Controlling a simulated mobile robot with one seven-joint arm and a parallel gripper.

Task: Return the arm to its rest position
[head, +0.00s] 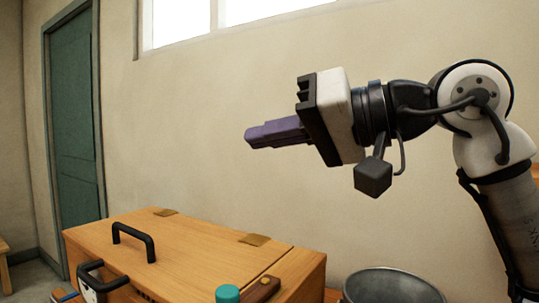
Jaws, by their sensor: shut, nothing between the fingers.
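My gripper (250,137) is in the upper middle of the head view, at the end of my arm, which comes in from the right. Its purple fingers point left and slightly down. They are shut together with nothing between them. The gripper is in the air in front of the pale wall, above the wooden chest and apart from it.
A wooden chest (195,245) with a closed lid, brass hinges and a black handle (134,240) stands below. In front are a second black handle (104,276), a teal cap (228,294) and a small brown item (262,289). A metal tub (392,287) stands right. A green door (75,120) is left.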

